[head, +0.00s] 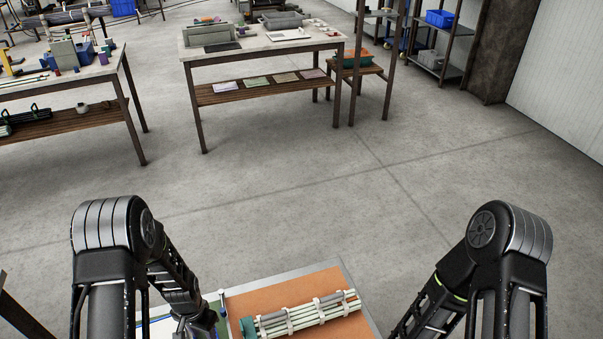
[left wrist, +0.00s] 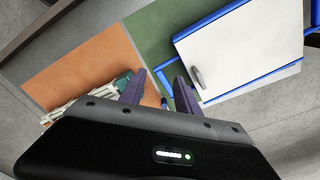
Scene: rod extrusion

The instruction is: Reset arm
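My left gripper (left wrist: 160,76) shows two purple fingers standing apart with nothing between them in the left wrist view, so it is open. In the head view my left arm comes down at the left, and its hand is partly cut off at the bottom edge. My right arm comes in at the lower right of the head view, and its gripper is out of frame. A bundle of pale rods (head: 305,315) in a holder with light clips and a teal end lies on an orange surface (head: 275,291). It also shows beside the left gripper in the left wrist view (left wrist: 80,108).
A white panel with blue edges (left wrist: 245,50) and a green surface (left wrist: 150,32) lie beyond the left fingers. Across the floor stand a workbench (head: 262,48), a second bench (head: 75,82) at left and shelving (head: 440,62). The floor between is clear.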

